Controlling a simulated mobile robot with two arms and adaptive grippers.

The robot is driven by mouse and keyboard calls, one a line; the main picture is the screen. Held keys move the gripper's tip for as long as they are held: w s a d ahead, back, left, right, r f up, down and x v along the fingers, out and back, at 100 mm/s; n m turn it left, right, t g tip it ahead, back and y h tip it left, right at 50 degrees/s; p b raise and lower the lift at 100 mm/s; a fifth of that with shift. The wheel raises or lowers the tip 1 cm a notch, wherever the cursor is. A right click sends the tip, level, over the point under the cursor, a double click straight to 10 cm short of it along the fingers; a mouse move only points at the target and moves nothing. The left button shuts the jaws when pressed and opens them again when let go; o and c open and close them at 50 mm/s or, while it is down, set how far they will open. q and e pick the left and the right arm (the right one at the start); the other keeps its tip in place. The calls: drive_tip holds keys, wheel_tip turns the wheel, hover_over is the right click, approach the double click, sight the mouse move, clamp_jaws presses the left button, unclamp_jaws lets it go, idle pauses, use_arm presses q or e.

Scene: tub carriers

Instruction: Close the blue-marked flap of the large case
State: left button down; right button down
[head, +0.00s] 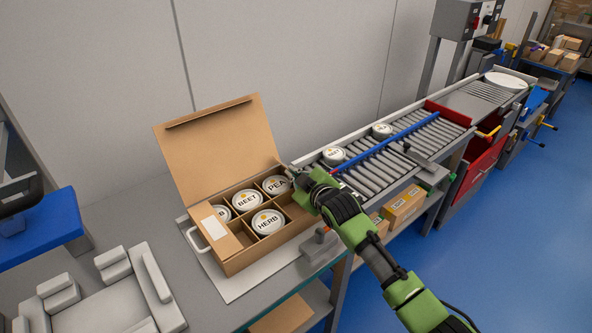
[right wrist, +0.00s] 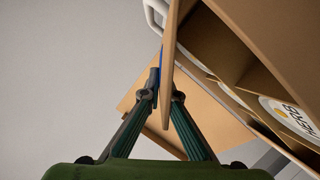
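The large case (head: 262,253) is an open cardboard box on the bench, with its tall lid (head: 222,145) standing up at the back. Several labelled tubs, among them HERB (head: 268,222) and BEET (head: 246,199), sit in its compartments. A flap with a white label (head: 216,227) lies over its left end. My right gripper (head: 291,172) is at the case's right end and hides the flap there in the head view. In the right wrist view, the gripper's fingers (right wrist: 166,92) stand on both sides of the thin blue-marked flap (right wrist: 168,62), closed on it. My left gripper is out of view.
A roller conveyor (head: 390,150) with two tubs and a blue rail runs off right of the case. A light grey moulded insert (head: 115,295) lies at the front left. A blue shelf (head: 45,232) stands at the left. A wall is close behind.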

drive_tip(key=shift+s+a+f+n+t+h+b, duration=0.3)
drive_tip(key=shift+a+f+n+t+b, duration=0.15)
drive_tip(key=shift+n, duration=0.55)
drive_tip(key=shift+d, duration=0.1)
drive_tip(key=c, duration=2.3)
unclamp_jaws()
drive_tip(key=shift+c, duration=0.2)
drive_tip(key=v, duration=1.2)
